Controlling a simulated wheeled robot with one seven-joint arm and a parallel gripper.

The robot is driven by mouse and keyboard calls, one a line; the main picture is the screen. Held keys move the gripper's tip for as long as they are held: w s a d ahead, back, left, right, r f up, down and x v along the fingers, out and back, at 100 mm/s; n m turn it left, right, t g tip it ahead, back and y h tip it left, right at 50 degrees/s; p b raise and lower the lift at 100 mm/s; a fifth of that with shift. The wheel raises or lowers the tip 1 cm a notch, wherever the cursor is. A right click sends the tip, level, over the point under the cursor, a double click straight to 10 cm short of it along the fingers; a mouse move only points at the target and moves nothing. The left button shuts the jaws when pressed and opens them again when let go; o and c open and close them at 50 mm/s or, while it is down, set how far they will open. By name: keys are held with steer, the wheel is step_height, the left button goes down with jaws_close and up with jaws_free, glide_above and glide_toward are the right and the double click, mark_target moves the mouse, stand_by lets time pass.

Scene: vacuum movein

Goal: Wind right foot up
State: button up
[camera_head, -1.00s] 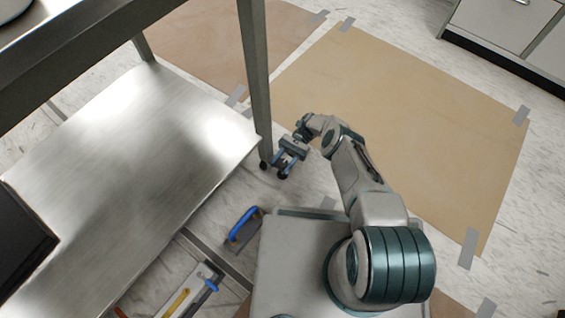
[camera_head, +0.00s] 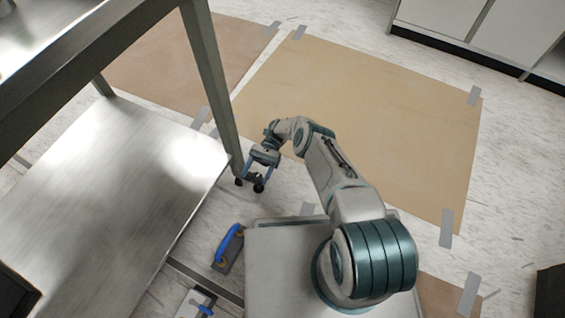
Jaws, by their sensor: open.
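A steel table with a shiny lower shelf (camera_head: 110,190) stands at the left. Its near right leg (camera_head: 213,90) runs down to the floor. The foot at the bottom of that leg is small and largely hidden by my gripper. My gripper (camera_head: 250,186) is open and points down close to the floor, at the foot of that leg. One dark fingertip is right by the leg's bottom and the other is to its right. I cannot tell whether a finger touches the foot.
A blue-handled tool (camera_head: 229,247) lies on the floor in front of the shelf. A grey case with tools (camera_head: 197,303) is at the bottom edge. Taped brown sheets (camera_head: 360,120) cover the floor behind. Cabinets (camera_head: 450,30) stand at the back right.

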steer(key=s+d+r+p, duration=0.1)
steer(key=d+r+p, duration=0.4)
steer(key=d+r, duration=0.3)
steer(key=d, duration=0.3)
steer(key=shift+d+r, duration=0.15)
steer(key=shift+d, duration=0.25)
steer(key=shift+s, duration=0.15)
